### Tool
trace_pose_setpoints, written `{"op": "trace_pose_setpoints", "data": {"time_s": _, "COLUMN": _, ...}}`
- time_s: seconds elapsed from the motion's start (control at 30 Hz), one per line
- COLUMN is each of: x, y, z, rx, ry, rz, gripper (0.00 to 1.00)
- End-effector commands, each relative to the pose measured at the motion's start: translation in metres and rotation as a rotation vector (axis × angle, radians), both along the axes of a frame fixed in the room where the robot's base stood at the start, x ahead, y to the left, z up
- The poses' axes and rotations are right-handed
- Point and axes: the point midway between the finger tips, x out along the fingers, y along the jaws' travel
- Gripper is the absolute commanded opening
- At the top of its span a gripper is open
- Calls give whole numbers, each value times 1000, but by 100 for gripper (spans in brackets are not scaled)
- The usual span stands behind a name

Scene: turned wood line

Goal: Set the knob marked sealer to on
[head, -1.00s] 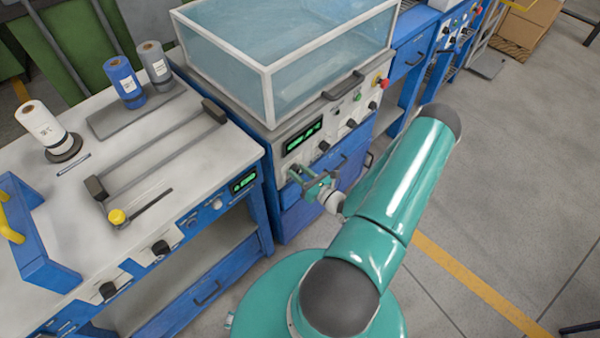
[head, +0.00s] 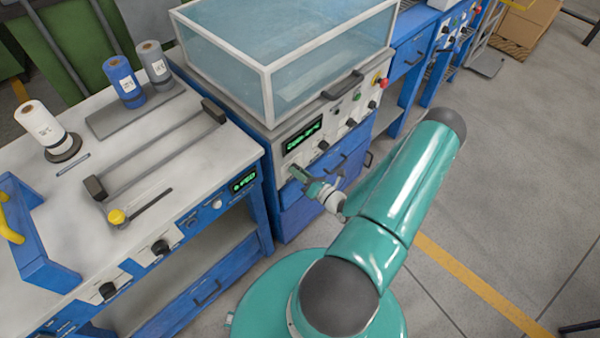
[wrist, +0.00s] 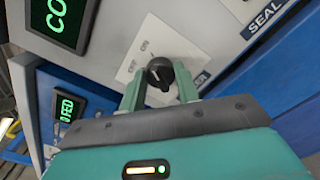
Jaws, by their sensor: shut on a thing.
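A black knob (wrist: 159,74) sits on a pale plate (wrist: 150,50) on the grey panel of the machine with the clear-walled box. Small position marks lie up and left of the knob, too small to read surely. My gripper (wrist: 161,82) has one finger on each side of the knob and is shut on it. In the head view my gripper (head: 303,178) is at the panel's lower left and hides the knob. The knob's exact setting is unclear.
A green display (head: 303,138) and other black knobs (head: 324,146) are close above and right of my gripper. A red button (head: 382,82) is at the panel's right. The blue-framed workbench (head: 150,120) stands close on the left. Open floor lies to the right.

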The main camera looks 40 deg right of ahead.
Motion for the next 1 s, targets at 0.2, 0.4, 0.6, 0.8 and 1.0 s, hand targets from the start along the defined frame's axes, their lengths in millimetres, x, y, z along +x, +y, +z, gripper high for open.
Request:
{"op": "trace_pose_setpoints", "data": {"time_s": 0.2, "x": 2, "y": 1, "z": 2, "rx": 3, "ry": -5, "rz": 2, "gripper": 9}}
{"op": "trace_pose_setpoints", "data": {"time_s": 0.4, "x": 2, "y": 1, "z": 2, "rx": 2, "ry": -6, "rz": 2, "gripper": 50}}
{"op": "trace_pose_setpoints", "data": {"time_s": 0.6, "x": 1, "y": 0, "z": 1, "rx": 1, "ry": -4, "rz": 0, "gripper": 54}}
{"op": "trace_pose_setpoints", "data": {"time_s": 0.8, "x": -4, "y": -1, "z": 1, "rx": 0, "ry": -3, "rz": -1, "gripper": 54}}
{"op": "trace_pose_setpoints", "data": {"time_s": 1.0, "x": -35, "y": -2, "z": 1, "rx": 1, "ry": -1, "rz": -4, "gripper": 54}}
